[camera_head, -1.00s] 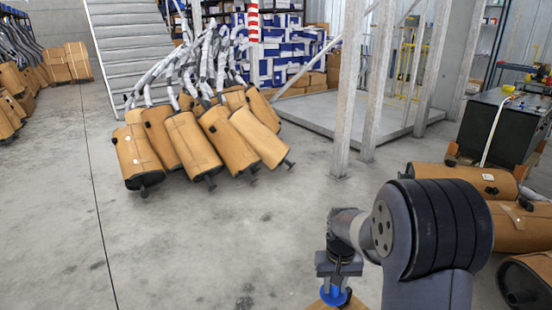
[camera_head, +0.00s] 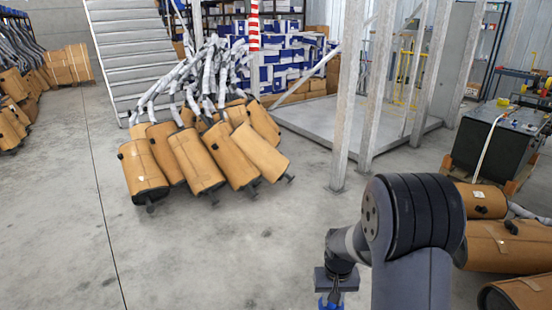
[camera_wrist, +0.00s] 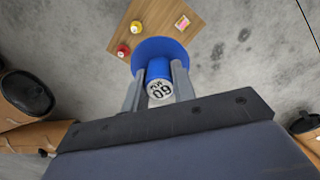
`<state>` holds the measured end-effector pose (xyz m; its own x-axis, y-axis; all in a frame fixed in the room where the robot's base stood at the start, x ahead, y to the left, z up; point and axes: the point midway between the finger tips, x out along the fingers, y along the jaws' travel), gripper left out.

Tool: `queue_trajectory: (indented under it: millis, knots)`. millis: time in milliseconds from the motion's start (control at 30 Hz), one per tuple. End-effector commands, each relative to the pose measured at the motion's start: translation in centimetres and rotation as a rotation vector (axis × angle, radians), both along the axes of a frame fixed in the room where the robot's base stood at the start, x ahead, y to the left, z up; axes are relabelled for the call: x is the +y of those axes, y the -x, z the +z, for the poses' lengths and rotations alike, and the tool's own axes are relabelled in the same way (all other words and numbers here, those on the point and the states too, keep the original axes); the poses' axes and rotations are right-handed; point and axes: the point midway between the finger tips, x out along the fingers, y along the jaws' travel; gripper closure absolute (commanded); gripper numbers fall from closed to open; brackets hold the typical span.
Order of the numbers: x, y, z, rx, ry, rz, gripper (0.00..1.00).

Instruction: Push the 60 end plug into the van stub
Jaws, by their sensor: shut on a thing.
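My gripper (camera_wrist: 160,72) is shut on the blue 60 end plug (camera_wrist: 157,48) in the wrist view. The plug has a wide blue disc and a narrower body between the fingers. Its pale end face shows black lettering with "60", upside down in the picture. In the head view my gripper (camera_head: 329,301) is at the bottom edge, with only a bit of blue showing. I cannot make out which pipe end is the van stub; no stub shows in front of the plug in the wrist view.
A wooden board (camera_wrist: 172,20) lies beyond the plug, with a yellow thing (camera_wrist: 136,27), a red thing (camera_wrist: 123,50) and a pink card (camera_wrist: 182,22). Tan mufflers (camera_head: 512,246) lie at right; more mufflers (camera_head: 197,158) lean in a pile. Clear concrete floor lies at front left.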

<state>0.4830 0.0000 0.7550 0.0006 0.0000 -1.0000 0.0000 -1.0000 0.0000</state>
Motion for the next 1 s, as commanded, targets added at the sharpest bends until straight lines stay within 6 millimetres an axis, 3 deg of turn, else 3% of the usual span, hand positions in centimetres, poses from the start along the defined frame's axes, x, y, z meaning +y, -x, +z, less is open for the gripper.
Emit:
queue_trajectory:
  millis: [33,200,500,767,867,1000]
  knots:
    - [0.0,0.2,1.7,0.003,0.000,0.000,0.97]
    - [0.0,0.5,3.6,0.002,0.000,0.000,0.97]
    - [0.0,0.7,4.7,0.001,0.000,0.000,0.97]
    - [0.0,0.7,4.4,0.001,0.000,0.001,0.97]
    - [0.0,0.8,3.3,0.002,0.000,0.006,0.97]
    - [0.0,1.0,0.1,0.003,0.000,0.021,0.97]
